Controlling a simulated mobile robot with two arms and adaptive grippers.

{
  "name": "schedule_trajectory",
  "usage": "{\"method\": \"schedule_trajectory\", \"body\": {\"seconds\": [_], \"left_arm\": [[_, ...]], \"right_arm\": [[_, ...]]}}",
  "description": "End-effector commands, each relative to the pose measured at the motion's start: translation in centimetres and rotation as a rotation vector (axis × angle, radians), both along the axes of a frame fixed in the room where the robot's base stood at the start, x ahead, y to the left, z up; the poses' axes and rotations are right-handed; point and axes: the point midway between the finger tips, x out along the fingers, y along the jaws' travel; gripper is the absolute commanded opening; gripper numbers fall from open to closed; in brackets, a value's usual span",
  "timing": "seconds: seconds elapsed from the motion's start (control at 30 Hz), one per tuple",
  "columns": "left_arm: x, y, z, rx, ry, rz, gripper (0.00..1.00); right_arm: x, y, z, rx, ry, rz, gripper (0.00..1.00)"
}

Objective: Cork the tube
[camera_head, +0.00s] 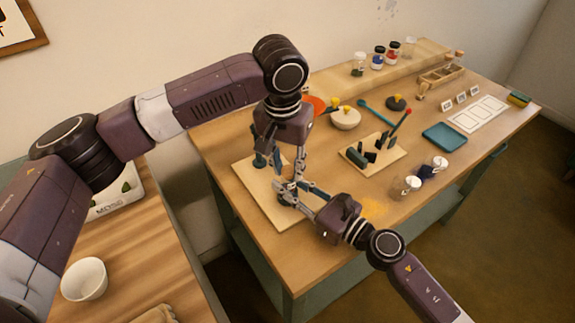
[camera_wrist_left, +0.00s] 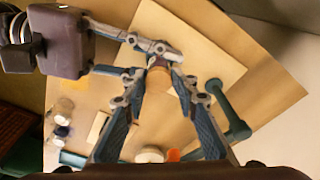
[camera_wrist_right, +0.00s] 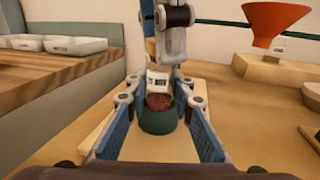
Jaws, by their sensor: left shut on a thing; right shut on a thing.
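The tube (camera_wrist_right: 158,98), clear with dark red content, stands in a dark green ring-like holder (camera_wrist_right: 158,122) in the right wrist view. My right gripper (camera_wrist_right: 160,96) reaches in from the side, shut on the tube. My left gripper (camera_wrist_left: 163,58) points down from above, shut on the tan cork (camera_wrist_left: 158,78). The cork also shows in the right wrist view (camera_wrist_right: 150,47), above the tube's mouth. Fingers partly hide it, so I cannot tell whether it touches the rim. In the head view both grippers, left (camera_head: 286,183) and right (camera_head: 296,192), meet over the pale board (camera_head: 285,218).
A dark green post (camera_head: 260,160) stands on the board beside the grippers. An orange funnel (camera_wrist_right: 275,22), a white bowl (camera_head: 346,118) and a tool board (camera_head: 384,162) lie behind and right. Jars (camera_head: 411,184) stand near the front edge. Another wooden table (camera_head: 135,265) is left.

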Motion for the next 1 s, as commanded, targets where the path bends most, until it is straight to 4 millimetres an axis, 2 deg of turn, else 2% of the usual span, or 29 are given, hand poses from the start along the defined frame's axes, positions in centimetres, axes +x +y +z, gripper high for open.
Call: {"method": "schedule_trajectory", "body": {"seconds": [0.03,0.2,0.33,1.0], "left_arm": [[-0.2,0.2,-0.8,0.005,0.013,0.002,0.13],[-0.2,0.3,-0.2,-0.029,0.032,-0.003,0.14],[-0.2,0.2,0.1,-0.048,0.039,-0.009,0.1],[-0.2,0.0,0.9,-0.007,0.008,-0.004,0.09]], "right_arm": [[-0.2,0.3,0.3,0.005,-0.005,0.008,0.0],[-0.2,0.3,0.3,0.006,-0.005,0.008,0.0],[-0.2,0.3,0.3,0.006,-0.005,0.007,0.0],[0.0,0.2,0.3,0.004,-0.003,0.003,0.0]]}}
